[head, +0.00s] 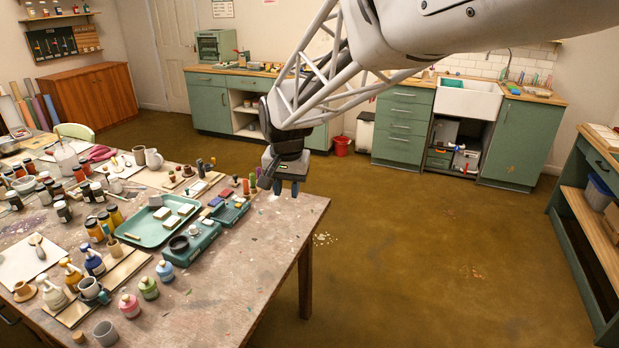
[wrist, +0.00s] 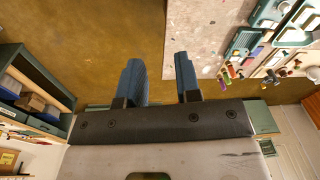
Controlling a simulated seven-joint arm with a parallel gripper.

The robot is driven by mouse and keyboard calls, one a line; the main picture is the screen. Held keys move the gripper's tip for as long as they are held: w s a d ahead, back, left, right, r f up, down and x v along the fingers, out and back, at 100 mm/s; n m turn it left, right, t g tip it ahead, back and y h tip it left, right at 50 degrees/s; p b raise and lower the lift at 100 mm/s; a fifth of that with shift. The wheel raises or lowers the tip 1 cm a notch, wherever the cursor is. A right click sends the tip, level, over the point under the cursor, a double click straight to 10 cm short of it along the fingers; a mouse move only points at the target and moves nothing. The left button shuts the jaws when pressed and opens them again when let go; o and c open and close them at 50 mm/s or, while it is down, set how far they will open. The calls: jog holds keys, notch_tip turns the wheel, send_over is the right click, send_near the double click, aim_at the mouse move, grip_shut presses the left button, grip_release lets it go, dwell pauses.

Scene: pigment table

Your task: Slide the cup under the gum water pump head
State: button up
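Several pump bottles stand on a pale board (head: 128,268) at the table's front left: a cream one (head: 53,296), an amber one (head: 73,278) and a blue one (head: 94,264). Their labels are too small to tell which holds gum water. A blue-grey cup (head: 90,288) stands on the board close in front of the amber and blue bottles. A grey cup (head: 105,334) stands nearer the front, and a brown cup (head: 25,292) stands left of the bottles. My gripper (head: 286,190) is high at the table's far right corner, away from them. In the wrist view my gripper (wrist: 160,72) is open and empty.
Pink, green and blue jars (head: 149,288) stand just right of the board. A teal tray (head: 153,227) and teal boxes (head: 192,243) lie in the middle. Paint jars crowd the left. The table's (head: 255,262) right front is mostly clear.

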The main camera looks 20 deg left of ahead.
jog(key=s+a+f, duration=0.1)
jog(key=a+f, duration=0.1)
jog(key=a, duration=0.5)
jog(key=s+a+f, duration=0.2)
jog(key=a, duration=0.4)
jog(key=n+g, duration=0.1)
jog(key=n, duration=0.1)
send_over(101, 293)
jog(key=shift+h, duration=0.4)
notch_tip(101, 293, down, 19)
jog(key=shift+d+f, duration=0.1)
jog(key=shift+f, duration=3.9)
grip_shut()
